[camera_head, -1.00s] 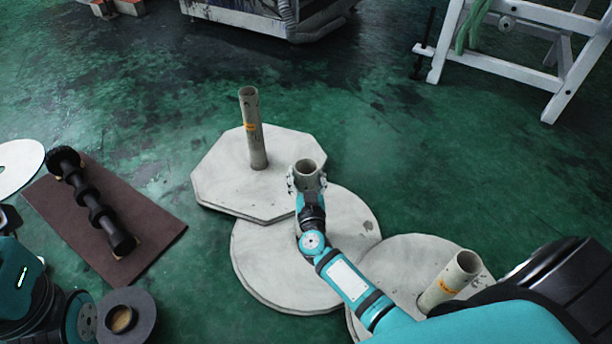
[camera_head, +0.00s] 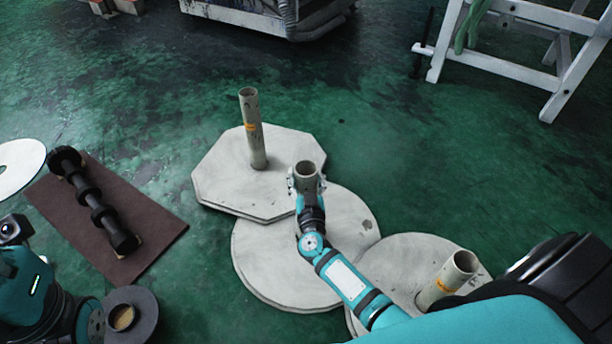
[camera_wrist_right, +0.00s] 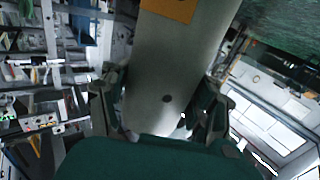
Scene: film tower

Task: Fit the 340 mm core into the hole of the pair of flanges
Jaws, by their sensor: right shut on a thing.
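In the right wrist view the core (camera_wrist_right: 172,75) fills the middle between the fingers, with an orange label at the top. Another core (camera_head: 253,130) with an orange label stands on an octagonal pair of flanges (camera_head: 222,185). My left arm shows at the left edge; its gripper fingers are not visible.
A third labelled core (camera_head: 445,280) stands on a round pair of flanges (camera_head: 398,262) at right, partly behind my arm. A black shaft (camera_head: 94,205) lies on a brown mat (camera_head: 150,230). A white trestle (camera_head: 500,70) stands at back right. The green floor between is clear.

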